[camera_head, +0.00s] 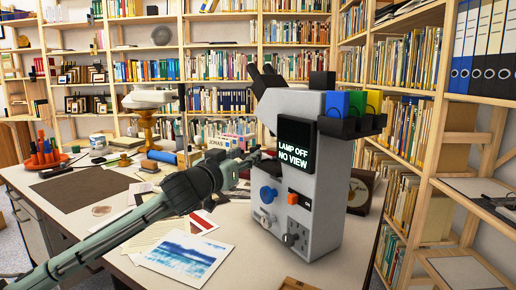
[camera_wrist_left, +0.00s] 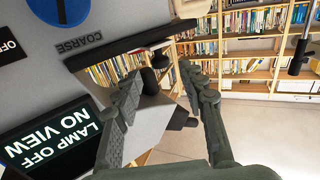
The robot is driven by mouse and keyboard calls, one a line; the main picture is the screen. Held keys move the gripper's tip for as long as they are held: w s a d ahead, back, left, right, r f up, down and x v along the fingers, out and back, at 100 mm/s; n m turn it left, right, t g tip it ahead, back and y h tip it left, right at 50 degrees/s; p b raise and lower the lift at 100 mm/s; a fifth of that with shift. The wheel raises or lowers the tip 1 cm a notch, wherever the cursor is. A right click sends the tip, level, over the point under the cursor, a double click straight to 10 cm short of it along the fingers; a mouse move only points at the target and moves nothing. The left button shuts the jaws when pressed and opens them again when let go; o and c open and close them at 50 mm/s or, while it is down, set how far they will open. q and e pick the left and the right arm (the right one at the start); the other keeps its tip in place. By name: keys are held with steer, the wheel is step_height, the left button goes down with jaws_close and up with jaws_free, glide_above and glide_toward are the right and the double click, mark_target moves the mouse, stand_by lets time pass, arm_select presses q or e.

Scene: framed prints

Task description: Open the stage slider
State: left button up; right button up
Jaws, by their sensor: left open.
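A large grey microscope (camera_head: 312,175) stands on the desk, its screen (camera_head: 296,147) reading "LAMP OFF NO VIEW". My left gripper (camera_head: 250,160) is beside the microscope's left side, at about stage height. In the left wrist view the gripper (camera_wrist_left: 160,105) is open, with its two fingers apart. A dark flat bar (camera_wrist_left: 130,46), possibly the stage edge, lies just beyond the fingers, near the "COARSE" label. A dark knob-like part (camera_wrist_left: 180,119) shows between the fingers. I cannot tell which part is the slider, or whether a finger touches it. My right gripper is not in view.
The microscope has a blue knob (camera_head: 268,194) and an orange switch (camera_head: 299,199) on its front. Blue, green and yellow blocks (camera_head: 357,103) sit on its right side. Prints (camera_head: 186,256) lie on the desk below my left arm. Bookshelves stand behind and right.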

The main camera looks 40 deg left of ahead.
mark_target(253, 151)
arm_select(q)
steer(key=shift+x, duration=3.05)
jaws_close()
